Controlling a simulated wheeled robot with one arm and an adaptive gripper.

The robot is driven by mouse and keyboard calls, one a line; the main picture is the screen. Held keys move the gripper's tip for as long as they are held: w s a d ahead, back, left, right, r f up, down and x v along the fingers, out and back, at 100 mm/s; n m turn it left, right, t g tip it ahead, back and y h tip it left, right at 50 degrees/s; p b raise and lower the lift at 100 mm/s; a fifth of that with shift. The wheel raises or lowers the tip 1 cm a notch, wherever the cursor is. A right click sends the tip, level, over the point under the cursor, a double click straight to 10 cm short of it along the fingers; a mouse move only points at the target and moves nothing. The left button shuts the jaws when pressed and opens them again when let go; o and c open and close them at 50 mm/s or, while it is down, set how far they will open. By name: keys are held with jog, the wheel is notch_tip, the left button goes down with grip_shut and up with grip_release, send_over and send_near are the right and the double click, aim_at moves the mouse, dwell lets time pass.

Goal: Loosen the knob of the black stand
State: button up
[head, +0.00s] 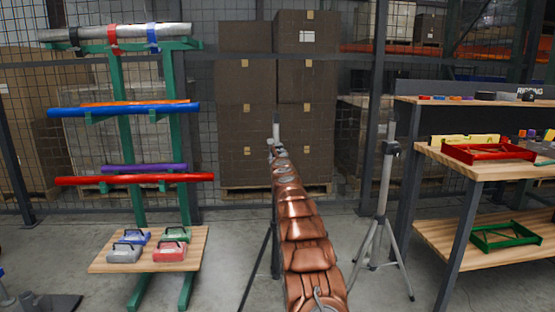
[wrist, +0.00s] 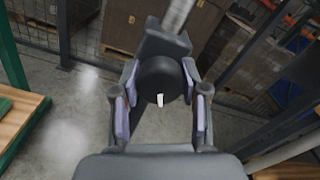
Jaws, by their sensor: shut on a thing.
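The black stand (head: 259,258) is at the centre of the head view, largely hidden behind my copper-coloured arm; a dark leg and its grey upper pole show. In the wrist view its dark collar (wrist: 162,44) sits around the light grey pole (wrist: 178,14). The round black knob (wrist: 156,72) faces the camera, with a small white mark low on its face. My gripper (wrist: 159,84) is shut on the knob, one purple-padded finger on each side. In the head view the arm hides the knob, and the fingers cannot be made out.
A grey tripod stand (head: 385,190) is just right of my arm. A green rack (head: 118,95) with coloured tubes stands left, with a low wooden shelf (head: 105,263) of weights. A wooden workbench (head: 433,158) is at right. Stacked boxes (head: 245,90) are behind a mesh fence.

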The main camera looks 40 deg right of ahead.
jog(key=shift+n, duration=1.1)
jog(key=n, duration=1.1)
jog(key=shift+n, duration=0.4)
jog(key=n+b, duration=0.1)
jog(key=n, duration=0.2)
jog(key=shift+n, duration=0.3)
jog(key=n, duration=0.3)
jog(key=shift+f+n+b, duration=0.1)
jog(key=shift+n+b, duration=0.2)
jog(key=shift+b, duration=0.05)
jog(key=n, duration=0.3)
jog(key=shift+n+p, duration=0.65)
jog(key=shift+n, duration=0.85)
